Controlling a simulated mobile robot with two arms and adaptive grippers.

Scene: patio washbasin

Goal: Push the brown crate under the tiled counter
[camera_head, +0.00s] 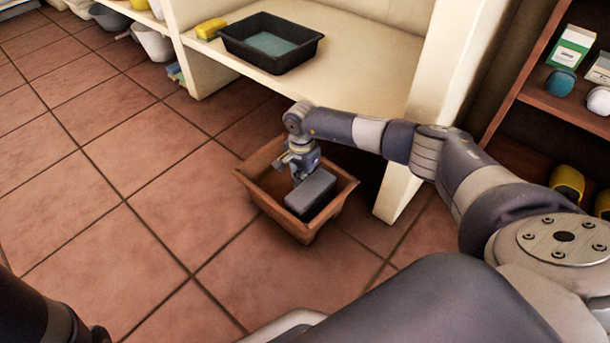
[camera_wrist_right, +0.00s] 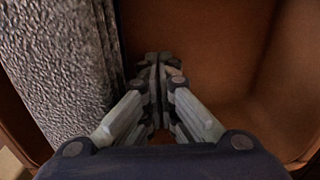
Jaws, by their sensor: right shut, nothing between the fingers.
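The brown crate (camera_head: 272,205) stands on the floor in front of the dark opening below the cream counter (camera_head: 350,65), its far side close to the shadow there. I cannot tell how much of it lies below the counter edge. A grey block (camera_head: 312,192) lies inside the crate and shows with a rough surface in the right wrist view (camera_wrist_right: 55,65). My right gripper (camera_head: 298,178) points down inside the crate beside the block. Its fingers (camera_wrist_right: 158,62) are shut and empty, near the inner wall (camera_wrist_right: 200,35). Whether they touch it is unclear. My left gripper is out of view.
A counter leg (camera_head: 398,190) stands right of the crate. A black tray (camera_head: 270,45) and a yellow sponge (camera_head: 210,28) sit on the counter. A brown shelf (camera_head: 570,100) stands at the right. The tiled floor (camera_head: 110,200) to the left is clear.

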